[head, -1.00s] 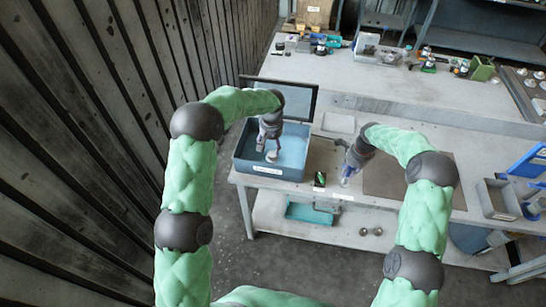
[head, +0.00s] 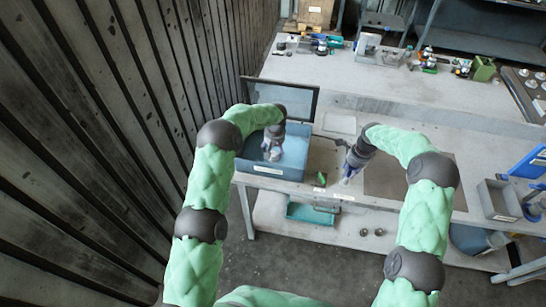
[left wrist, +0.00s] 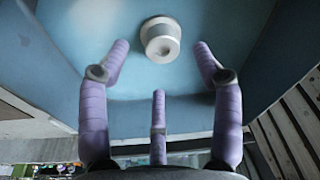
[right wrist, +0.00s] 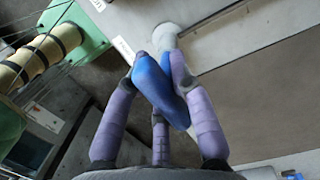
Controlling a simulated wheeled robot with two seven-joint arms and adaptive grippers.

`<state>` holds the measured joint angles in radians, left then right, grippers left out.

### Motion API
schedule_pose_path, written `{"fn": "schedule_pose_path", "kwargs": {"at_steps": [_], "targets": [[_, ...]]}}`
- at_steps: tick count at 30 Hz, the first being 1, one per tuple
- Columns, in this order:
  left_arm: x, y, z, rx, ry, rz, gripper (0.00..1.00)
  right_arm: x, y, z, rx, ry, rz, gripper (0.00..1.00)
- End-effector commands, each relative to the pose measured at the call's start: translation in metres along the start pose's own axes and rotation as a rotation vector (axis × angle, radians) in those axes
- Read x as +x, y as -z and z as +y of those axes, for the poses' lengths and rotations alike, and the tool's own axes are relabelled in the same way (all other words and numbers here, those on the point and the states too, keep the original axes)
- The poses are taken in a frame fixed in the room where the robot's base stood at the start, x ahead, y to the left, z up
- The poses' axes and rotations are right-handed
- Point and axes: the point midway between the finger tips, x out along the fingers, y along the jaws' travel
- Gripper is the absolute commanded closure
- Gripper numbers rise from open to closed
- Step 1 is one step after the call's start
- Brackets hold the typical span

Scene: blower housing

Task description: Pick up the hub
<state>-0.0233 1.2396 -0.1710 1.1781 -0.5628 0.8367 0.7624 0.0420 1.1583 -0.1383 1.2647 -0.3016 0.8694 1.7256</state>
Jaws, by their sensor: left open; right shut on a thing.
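The hub (left wrist: 160,40), a small white round part with a wider flange behind it, sits on the floor of the blue bin (head: 295,145). My left gripper (head: 272,153) is inside the bin, open, with its purple fingers spread. In the left wrist view the hub lies just beyond and between the fingertips, with visible gaps on both sides. In the head view the gripper hides the hub. My right gripper (head: 349,178) is over the table's front edge, shut on a blue part (right wrist: 158,85). A pale round end (right wrist: 165,38) shows beyond that part.
The bin's dark lid (head: 283,98) stands open behind it. A small green item (head: 321,178) lies right of the bin. A brown mat (head: 395,180) and a grey box (head: 497,198) are farther right. A ribbed wall runs along the left.

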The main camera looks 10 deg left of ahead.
Motion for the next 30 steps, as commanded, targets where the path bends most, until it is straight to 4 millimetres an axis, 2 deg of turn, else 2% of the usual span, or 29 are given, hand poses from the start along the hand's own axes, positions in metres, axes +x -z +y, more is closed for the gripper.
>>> {"fn": "schedule_pose_path", "kwargs": {"at_steps": [9, 19, 20, 26, 27, 30], "targets": [[0.040, 0.000, -0.003, 0.000, 0.000, -0.002, 0.35, 0.002, 0.000, 0.002, 0.000, -0.005, 0.000, 1.00], [0.045, 0.001, -0.003, 0.000, 0.000, 0.000, 0.35, 0.001, 0.000, 0.002, 0.000, -0.004, 0.000, 1.00], [0.045, 0.001, -0.003, 0.000, 0.000, 0.000, 0.38, 0.001, 0.000, 0.001, 0.000, -0.004, 0.000, 1.00], [0.045, 0.000, -0.003, 0.001, 0.000, -0.001, 0.94, 0.001, 0.000, 0.001, 0.000, -0.004, 0.000, 1.00], [0.045, 0.000, -0.003, 0.001, 0.000, -0.001, 0.98, 0.001, 0.000, 0.001, 0.000, -0.004, 0.000, 1.00], [0.045, 0.001, -0.003, 0.000, 0.000, 0.000, 1.00, 0.001, 0.000, 0.001, 0.000, -0.004, 0.000, 1.00]]}}
